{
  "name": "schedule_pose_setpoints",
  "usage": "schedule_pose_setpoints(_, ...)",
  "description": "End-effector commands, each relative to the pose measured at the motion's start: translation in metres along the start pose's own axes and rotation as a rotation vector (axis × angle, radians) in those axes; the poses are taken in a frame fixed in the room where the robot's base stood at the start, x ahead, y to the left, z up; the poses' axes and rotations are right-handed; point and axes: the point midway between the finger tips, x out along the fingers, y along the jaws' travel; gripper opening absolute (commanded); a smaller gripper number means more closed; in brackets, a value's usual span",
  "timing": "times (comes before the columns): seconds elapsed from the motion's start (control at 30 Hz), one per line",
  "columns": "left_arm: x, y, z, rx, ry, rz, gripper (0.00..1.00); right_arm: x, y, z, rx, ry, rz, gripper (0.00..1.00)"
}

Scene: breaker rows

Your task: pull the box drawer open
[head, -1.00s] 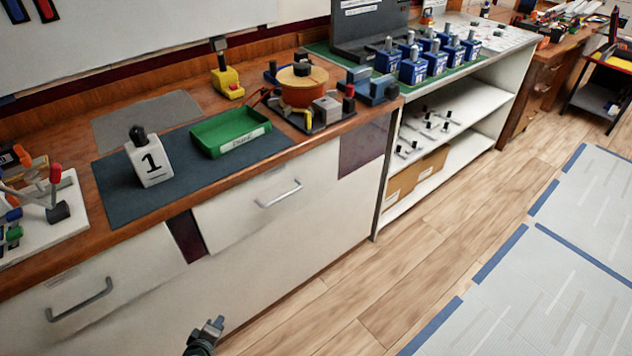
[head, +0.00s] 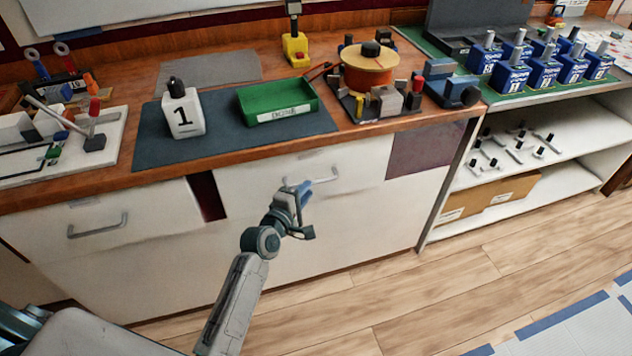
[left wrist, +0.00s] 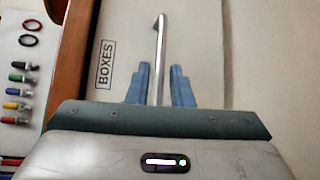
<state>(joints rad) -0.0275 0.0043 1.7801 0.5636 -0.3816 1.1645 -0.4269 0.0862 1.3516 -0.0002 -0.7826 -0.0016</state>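A white drawer front (head: 255,185) with a pale bar handle (head: 322,178) sits under the wooden counter, right of a narrow dark gap. My left gripper (head: 303,190) is in front of this drawer, at the left part of the handle. In the left wrist view, a drawer front carries a label reading BOXES (left wrist: 106,64). A metal bar handle (left wrist: 159,62) runs between the two blue fingers of the left gripper (left wrist: 160,82), with a gap on each side. The fingers are open. The label is too faint to read in the head view. My right gripper is not in view.
Another drawer with a grey handle (head: 98,226) is at the left. Open shelves (head: 512,165) stand right. The floor (head: 470,290) in front is clear.

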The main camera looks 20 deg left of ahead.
Motion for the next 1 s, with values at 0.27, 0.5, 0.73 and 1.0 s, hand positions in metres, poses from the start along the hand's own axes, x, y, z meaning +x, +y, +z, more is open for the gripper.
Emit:
schedule_pose_setpoints(0.27,0.043,0.0,0.0,0.0,0.0,0.001,0.2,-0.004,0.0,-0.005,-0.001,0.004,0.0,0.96)
schedule_pose_setpoints(0.5,0.052,0.0,0.0,0.001,0.0,0.0,0.2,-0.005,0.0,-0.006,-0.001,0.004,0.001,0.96)
schedule_pose_setpoints(0.73,0.052,-0.001,0.0,0.001,0.0,0.0,0.1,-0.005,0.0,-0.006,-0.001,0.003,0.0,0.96)
schedule_pose_setpoints(1.0,0.051,-0.001,0.0,0.001,0.0,-0.001,0.0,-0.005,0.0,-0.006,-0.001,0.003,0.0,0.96)
